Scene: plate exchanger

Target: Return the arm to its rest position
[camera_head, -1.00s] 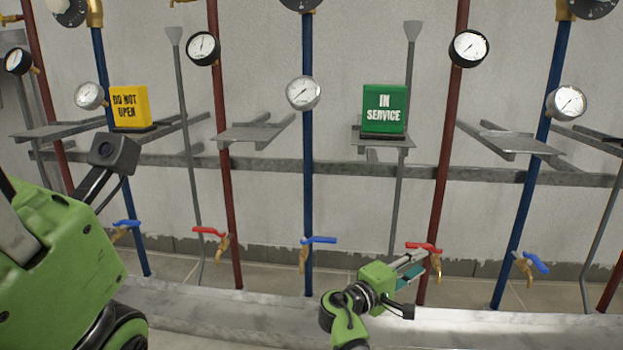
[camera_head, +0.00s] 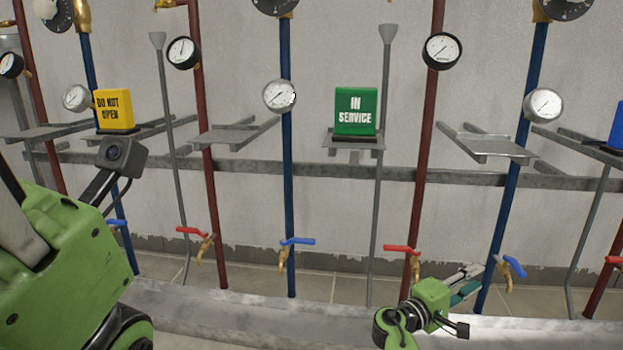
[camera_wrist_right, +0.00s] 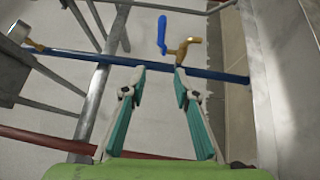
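My right gripper (camera_head: 468,283) is low at the right of the head view, in front of the pipes and between a red-handled valve (camera_head: 402,250) and a blue-handled valve (camera_head: 515,266). In the right wrist view its two teal-padded fingers (camera_wrist_right: 159,72) stand apart with nothing between them. Beyond the fingertips, that view shows a blue pipe (camera_wrist_right: 222,74) and a blue valve handle (camera_wrist_right: 162,34). The gripper appears clear of the pipes. At the left of the head view are green parts of my own arm and a black camera; my left gripper does not show.
A green IN SERVICE sign (camera_head: 355,111) and a yellow DO NOT OPEN sign (camera_head: 114,110) stand on wall shelves. Vertical red and blue pipes carry gauges and valves. A grey horizontal rail (camera_head: 330,172) crosses behind them. A pale ledge (camera_head: 250,318) runs below.

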